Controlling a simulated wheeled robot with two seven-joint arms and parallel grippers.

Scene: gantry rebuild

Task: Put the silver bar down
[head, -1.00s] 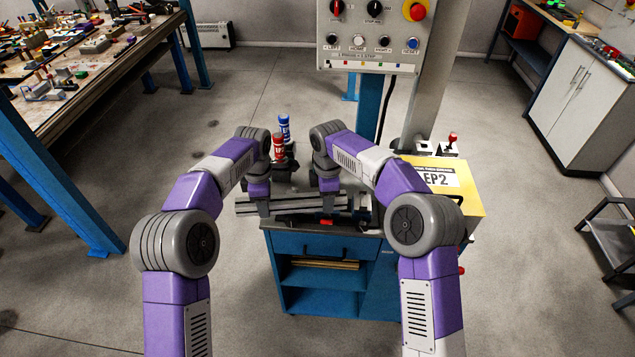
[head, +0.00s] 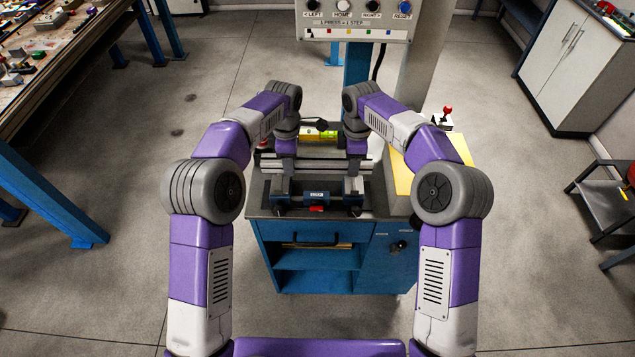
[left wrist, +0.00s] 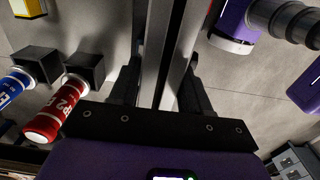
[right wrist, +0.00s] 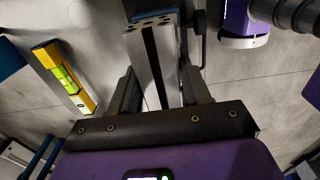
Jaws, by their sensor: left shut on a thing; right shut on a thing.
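The silver bar (head: 325,163) is a long grooved metal profile lying crosswise above the top of the blue cart (head: 310,228). My left gripper (head: 284,166) is shut on it near its left end. My right gripper (head: 356,166) is shut on it near its right end. In the left wrist view the bar (left wrist: 158,55) runs between the dark fingers. In the right wrist view the bar's end face (right wrist: 152,20) shows beyond the fingers. The bar looks level. I cannot tell whether its underside touches anything.
A blue device (head: 316,198) with a red tab lies in front of the bar. A yellow spirit level (right wrist: 65,78) is behind it. Red (left wrist: 60,105) and blue (left wrist: 25,88) bottles stand near my left gripper.

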